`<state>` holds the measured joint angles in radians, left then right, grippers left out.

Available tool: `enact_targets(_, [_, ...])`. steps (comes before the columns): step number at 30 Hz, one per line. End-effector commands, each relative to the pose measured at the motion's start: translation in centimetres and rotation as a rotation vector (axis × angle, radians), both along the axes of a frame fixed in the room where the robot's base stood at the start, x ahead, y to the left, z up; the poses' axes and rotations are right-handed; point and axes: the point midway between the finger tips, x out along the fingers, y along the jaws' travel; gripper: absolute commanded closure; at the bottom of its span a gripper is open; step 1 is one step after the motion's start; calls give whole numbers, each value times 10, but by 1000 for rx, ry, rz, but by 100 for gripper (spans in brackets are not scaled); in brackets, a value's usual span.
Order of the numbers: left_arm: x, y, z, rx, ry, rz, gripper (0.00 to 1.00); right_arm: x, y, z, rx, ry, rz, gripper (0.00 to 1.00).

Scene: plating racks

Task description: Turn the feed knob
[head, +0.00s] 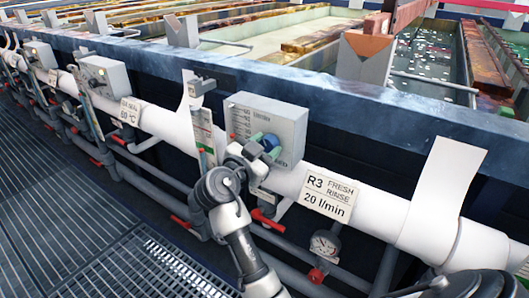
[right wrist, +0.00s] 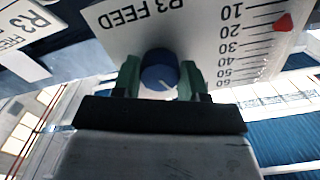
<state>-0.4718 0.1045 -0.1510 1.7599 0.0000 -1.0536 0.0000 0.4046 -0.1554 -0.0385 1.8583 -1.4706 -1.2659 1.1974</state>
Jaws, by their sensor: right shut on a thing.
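The blue feed knob (head: 271,141) is on the front of a grey box (head: 288,119) fixed to the white pipe. My right gripper (head: 262,149) is at the knob, its fingers on either side of it. In the right wrist view the knob (right wrist: 159,70) sits between the two green fingers (right wrist: 158,80), with a short white mark on its face. The panel (right wrist: 115,28) there reads "R3 FEED" upside down, with a scale from 10 to 60. My left gripper is not in view.
A sign (head: 328,195) beside the box reads "R3 FRESH RINSE 20 l/min". A round gauge (head: 324,243) and red valve handles (head: 263,219) are below the white pipe. A flow tube (head: 203,135) stands left of the box. Tanks lie behind the dark rim (head: 330,95).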

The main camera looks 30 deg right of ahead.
Motion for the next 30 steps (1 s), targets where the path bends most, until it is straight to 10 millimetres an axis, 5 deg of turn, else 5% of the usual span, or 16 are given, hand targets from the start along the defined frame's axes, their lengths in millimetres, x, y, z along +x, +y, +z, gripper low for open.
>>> enact_targets(16, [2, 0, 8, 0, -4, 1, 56, 0, -1, 3, 0, -12, -1, 81])
enact_targets(17, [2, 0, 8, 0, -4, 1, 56, 0, -1, 3, 0, -12, -1, 53])
enact_targets(21, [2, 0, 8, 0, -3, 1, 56, 0, -1, 2, 0, -11, 0, 32])
enact_targets(30, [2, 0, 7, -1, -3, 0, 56, 0, 0, 1, 2, -9, 1, 32])
